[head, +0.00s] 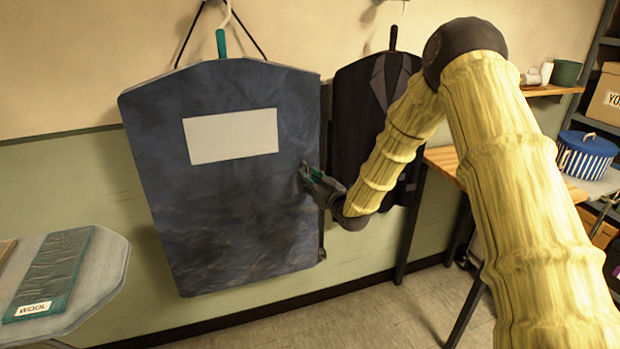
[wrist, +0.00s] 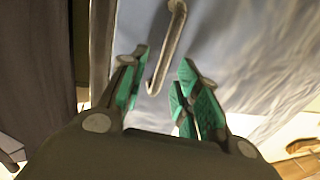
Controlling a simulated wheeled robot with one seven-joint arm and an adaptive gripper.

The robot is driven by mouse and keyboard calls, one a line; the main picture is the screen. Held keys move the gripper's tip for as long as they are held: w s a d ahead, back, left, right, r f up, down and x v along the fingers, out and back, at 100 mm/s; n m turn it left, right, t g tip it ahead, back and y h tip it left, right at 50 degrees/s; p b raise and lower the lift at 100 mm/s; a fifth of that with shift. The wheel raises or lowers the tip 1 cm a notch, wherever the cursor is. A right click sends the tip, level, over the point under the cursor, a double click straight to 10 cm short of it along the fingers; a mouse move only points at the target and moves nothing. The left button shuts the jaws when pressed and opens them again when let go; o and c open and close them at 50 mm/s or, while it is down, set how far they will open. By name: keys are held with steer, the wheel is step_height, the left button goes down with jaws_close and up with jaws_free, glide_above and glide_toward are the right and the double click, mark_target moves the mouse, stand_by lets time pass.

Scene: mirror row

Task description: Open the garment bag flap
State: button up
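The garment bag (head: 230,210) is a dark blue, flat bag hanging on the wall, with a blank pale panel (head: 232,136) near its top. Its front flap looks closed. My gripper (head: 308,172) is at the bag's right edge, about mid-height. In the wrist view, my gripper (wrist: 164,64) is open, with its teal-padded fingers apart. A thin metal handle (wrist: 168,48) with a bent end stands out in front of the bag's blue-grey surface (wrist: 228,50) and reaches into the gap between the fingers. I see no clear contact on either side.
A dark suit (head: 350,110) hangs close on the right, behind my arm. A board with a teal "WOOL" item (head: 55,275) is at lower left. A wooden table (head: 442,160), shelf with cups (head: 545,90) and striped tin (head: 585,155) are at right. Floor below is clear.

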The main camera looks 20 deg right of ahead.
steer(key=shift+w, duration=0.1)
steer(key=shift+c, duration=0.5)
jaws_close()
steer(key=shift+a, duration=0.1)
